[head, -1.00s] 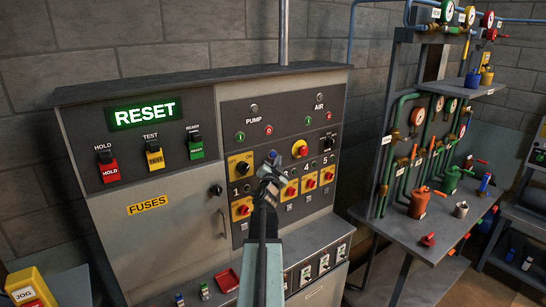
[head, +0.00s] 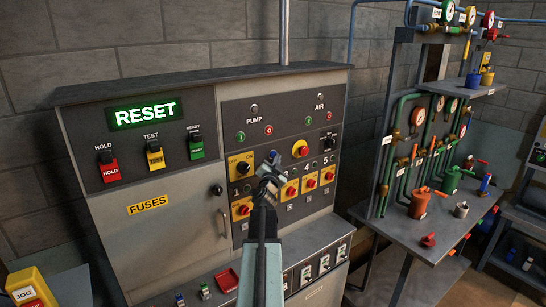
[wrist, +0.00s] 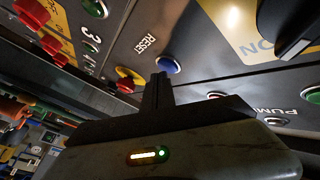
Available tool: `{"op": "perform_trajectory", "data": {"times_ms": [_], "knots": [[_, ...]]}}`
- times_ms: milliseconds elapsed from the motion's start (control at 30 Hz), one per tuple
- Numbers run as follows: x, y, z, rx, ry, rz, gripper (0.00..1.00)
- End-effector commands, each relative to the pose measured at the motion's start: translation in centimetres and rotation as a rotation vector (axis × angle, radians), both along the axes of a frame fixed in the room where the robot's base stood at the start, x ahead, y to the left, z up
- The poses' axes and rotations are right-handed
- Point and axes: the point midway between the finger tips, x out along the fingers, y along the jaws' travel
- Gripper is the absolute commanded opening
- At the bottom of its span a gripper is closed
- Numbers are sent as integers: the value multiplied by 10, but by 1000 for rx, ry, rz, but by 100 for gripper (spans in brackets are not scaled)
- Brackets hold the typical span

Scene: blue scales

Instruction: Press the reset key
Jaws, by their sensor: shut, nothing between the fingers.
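The reset key is a round blue button (wrist: 169,65) beside a white RESET label on the dark panel in the wrist view. My gripper (wrist: 159,78) is shut and empty, its fingertips just below the blue button in that picture. I cannot tell whether the tips touch the panel or the button. A green lit RESET sign (head: 145,113) is at the cabinet's upper left.
A red knob on a yellow base (head: 300,148) sits close to the right of my gripper. A black rotary switch (head: 242,167) is to its left. A shelf with gauges (head: 417,118) stands at right.

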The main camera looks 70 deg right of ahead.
Motion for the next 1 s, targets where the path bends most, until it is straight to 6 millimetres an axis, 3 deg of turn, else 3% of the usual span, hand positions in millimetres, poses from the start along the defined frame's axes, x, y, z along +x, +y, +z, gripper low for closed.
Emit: {"op": "perform_trajectory", "data": {"times_ms": [1000], "knots": [[6, -4, 0, 0, 0, 0, 0]]}}
